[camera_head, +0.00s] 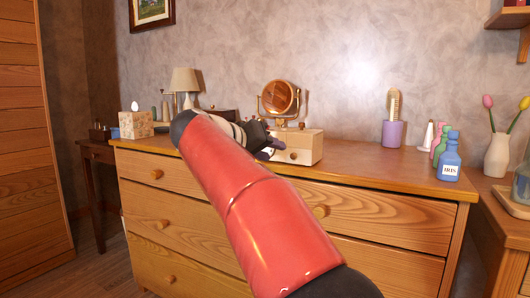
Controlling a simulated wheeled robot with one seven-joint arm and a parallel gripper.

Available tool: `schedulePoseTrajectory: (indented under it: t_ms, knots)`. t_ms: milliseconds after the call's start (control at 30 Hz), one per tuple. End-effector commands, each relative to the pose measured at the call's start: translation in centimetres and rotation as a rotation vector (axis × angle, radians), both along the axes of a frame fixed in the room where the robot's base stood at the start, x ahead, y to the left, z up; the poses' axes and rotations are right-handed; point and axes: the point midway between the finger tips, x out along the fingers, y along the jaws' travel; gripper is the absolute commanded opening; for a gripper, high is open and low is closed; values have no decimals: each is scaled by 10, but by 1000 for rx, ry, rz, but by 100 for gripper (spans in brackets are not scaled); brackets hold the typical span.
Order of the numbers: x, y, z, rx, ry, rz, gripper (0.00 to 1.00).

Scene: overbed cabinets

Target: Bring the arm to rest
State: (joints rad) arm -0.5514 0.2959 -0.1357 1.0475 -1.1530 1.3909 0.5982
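My red arm reaches from the bottom of the head view up and left across the front of the wooden dresser (398,178). At its far end my gripper (272,148) is small and dark, above the dresser top, in front of or beside a small cream drawer box with a round mirror (279,98). I cannot tell whether it touches the box. Its fingers are too small and dark to tell open from shut, and no held thing can be made out.
A tissue box (136,124) and a lamp (186,82) stand at the left. A purple cup with a brush (392,133), several bottles including a blue one (449,160), and a tulip vase (497,155) stand at the right. The dresser top between mirror box and cup is clear.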

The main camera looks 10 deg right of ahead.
Motion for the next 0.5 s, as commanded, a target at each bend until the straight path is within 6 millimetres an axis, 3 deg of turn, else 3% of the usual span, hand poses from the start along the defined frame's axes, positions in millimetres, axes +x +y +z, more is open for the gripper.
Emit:
schedulePoseTrajectory:
  t_ms: [167, 267, 367, 500]
  knots:
    - [-3, -5, 0, 7, 16, 5, 37]
    - [-16, -24, -1, 45, 76, 25, 37]
    - [-44, -52, -12, 122, 179, 70, 37]
    - [-108, -81, -42, 273, 327, 161, 37]
